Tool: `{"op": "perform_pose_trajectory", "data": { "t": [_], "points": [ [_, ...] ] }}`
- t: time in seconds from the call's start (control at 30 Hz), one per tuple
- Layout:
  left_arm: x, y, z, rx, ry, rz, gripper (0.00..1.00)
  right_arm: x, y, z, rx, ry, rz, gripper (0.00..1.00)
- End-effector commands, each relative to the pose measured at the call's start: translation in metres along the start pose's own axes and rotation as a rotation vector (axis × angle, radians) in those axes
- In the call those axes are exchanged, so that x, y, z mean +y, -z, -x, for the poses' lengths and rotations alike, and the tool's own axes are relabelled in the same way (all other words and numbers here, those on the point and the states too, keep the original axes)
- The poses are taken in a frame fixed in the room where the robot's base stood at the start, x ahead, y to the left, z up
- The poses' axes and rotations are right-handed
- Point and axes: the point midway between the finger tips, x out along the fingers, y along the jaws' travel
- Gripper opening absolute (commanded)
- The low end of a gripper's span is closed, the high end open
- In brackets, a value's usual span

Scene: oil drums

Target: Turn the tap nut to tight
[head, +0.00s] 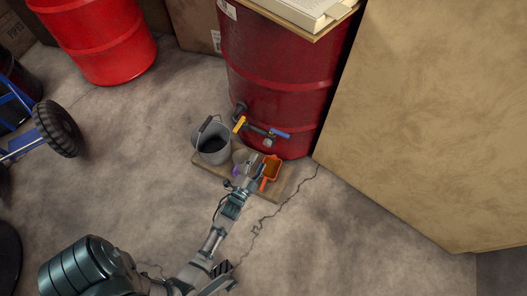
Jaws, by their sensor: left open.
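A dark red drum (270,75) stands at the upper middle of the head view. A tap (257,131) sticks out low on its front, with a yellow handle (239,124) and a blue handle (280,134). A small pale round part at the tap's lower end may be the tap nut (267,143); it is too small to tell how tight it is. My left gripper (250,162) is open, just below the tap and over a wooden board. I cannot tell whether it touches anything. My right gripper is not in view.
A grey bucket (213,143) stands left of my gripper on the wooden board (274,191). An orange scoop-like container (272,168) sits close on its right. A large tan box (430,120) fills the right. A bright red drum (98,40) and blue hand truck (22,145) stand left.

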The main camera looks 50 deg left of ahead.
Motion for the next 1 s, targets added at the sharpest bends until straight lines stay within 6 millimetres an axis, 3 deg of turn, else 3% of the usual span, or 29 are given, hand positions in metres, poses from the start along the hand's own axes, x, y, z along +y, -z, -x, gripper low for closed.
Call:
{"op": "perform_pose_trajectory", "data": {
  "t": [0.1, 0.3, 0.87, 1.0],
  "points": [
    [0.001, 0.0, 0.021, -0.001, -0.002, 0.0, 0.58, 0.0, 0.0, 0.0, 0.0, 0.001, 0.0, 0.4],
    [0.001, 0.001, 0.036, 0.001, -0.001, 0.0, 0.58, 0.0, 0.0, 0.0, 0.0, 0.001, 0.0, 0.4],
    [0.001, 0.001, 0.036, 0.001, -0.001, -0.001, 0.58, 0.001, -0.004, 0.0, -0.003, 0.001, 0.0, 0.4],
    [-0.01, 0.012, 0.033, 0.032, 0.023, 0.02, 0.58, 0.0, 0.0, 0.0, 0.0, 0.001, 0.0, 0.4]
  ]
}}
